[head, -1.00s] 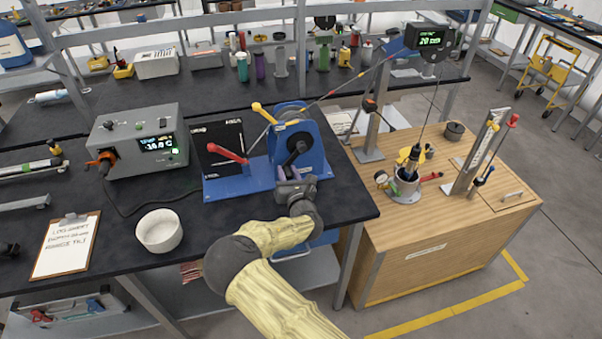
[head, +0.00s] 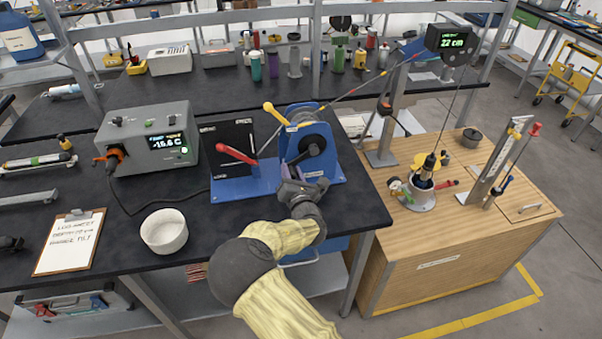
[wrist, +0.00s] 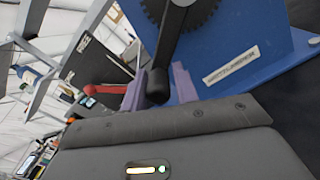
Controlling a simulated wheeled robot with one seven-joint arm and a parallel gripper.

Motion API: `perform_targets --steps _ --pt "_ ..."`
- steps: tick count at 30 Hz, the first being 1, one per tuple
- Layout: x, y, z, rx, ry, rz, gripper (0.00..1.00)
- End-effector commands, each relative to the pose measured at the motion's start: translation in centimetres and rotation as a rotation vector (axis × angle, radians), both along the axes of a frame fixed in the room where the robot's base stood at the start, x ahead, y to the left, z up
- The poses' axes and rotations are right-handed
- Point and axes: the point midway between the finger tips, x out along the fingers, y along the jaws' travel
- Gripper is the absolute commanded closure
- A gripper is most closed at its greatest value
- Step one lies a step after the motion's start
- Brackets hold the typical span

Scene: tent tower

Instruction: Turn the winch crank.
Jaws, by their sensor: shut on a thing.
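The blue winch (head: 290,150) stands on the dark bench, with a drum of line and a black crank arm (head: 312,147) on its front side. In the wrist view the crank's black handle (wrist: 158,86) points down between the two purple fingers of my gripper (wrist: 154,88). My gripper (head: 306,190) is shut on this handle, low on the winch's front; the handle is mostly hidden in the head view. A line runs from the winch up to a pulley with a display (head: 452,41) reading 22 cm, then down to a probe (head: 429,163) over a vessel (head: 417,195) on the wooden cabinet.
A red lever (head: 236,154) and a yellow lever (head: 276,113) stick up on the winch assembly. A grey temperature box (head: 148,139), a white bowl (head: 164,231) and a clipboard (head: 70,242) are on the left of the bench. Bottles stand behind.

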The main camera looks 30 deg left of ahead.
Motion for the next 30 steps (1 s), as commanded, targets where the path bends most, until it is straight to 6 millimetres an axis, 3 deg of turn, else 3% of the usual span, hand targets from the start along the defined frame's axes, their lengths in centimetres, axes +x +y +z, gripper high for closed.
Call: perform_targets --steps 1,6,7,9,22,30 --pt "0.0 0.3 0.9 0.012 -0.015 0.007 1.0" --pt "0.1 0.3 1.0 0.011 -0.016 0.005 1.0" --pt "0.1 0.2 1.0 0.011 -0.017 0.005 0.65" --pt "0.2 0.2 0.9 0.01 -0.015 0.003 0.57" --pt "-0.4 -0.5 0.2 0.002 -0.006 0.0 0.57" --pt "-2.8 -3.1 0.0 0.001 -0.005 -0.002 0.57"
